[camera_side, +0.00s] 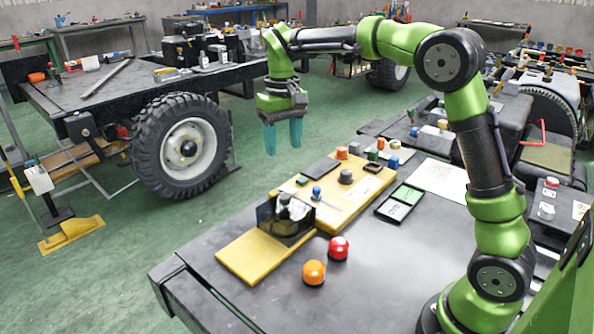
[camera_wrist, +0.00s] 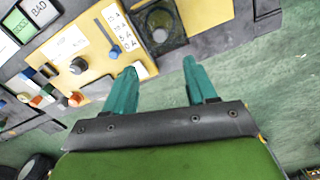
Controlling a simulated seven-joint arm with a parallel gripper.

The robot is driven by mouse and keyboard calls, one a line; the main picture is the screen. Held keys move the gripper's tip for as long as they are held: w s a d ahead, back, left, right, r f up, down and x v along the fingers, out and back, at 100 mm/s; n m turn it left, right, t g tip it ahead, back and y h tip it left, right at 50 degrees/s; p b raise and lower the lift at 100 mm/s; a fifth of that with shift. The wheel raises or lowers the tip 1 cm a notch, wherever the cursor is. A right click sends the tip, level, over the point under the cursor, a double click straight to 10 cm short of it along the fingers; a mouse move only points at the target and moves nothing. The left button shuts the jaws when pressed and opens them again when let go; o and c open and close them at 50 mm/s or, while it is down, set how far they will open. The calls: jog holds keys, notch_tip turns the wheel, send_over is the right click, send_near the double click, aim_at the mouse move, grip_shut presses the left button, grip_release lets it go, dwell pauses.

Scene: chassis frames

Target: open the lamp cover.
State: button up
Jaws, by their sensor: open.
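A dark, glossy, see-through cover (camera_side: 285,222) stands on the yellow panel (camera_side: 240,257) near its front left end. A pale rounded shape, likely the lamp, shows within or behind it. In the wrist view the dark square cover (camera_wrist: 165,43) is at the top centre, with a round dark form inside. I cannot tell its hinge side. My gripper (camera_side: 283,149) is open and empty, its teal fingers pointing down, above and apart from the cover. In the wrist view the fingertips (camera_wrist: 159,67) sit just below the cover in the picture.
The panel also bears a blue slider (camera_side: 316,192), a grey knob (camera_side: 346,177) and an orange button (camera_side: 341,153). Red (camera_side: 338,248) and orange (camera_side: 314,273) domed buttons stand on the dark table (camera_side: 400,285) beside it. A wheeled chassis (camera_side: 110,95) stands behind on the green floor.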

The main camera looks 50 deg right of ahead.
aim_at(284, 196)
notch_tip(284, 196, down, 14)
jog(key=shift+r, duration=0.1)
dwell(0.4)
grip_shut()
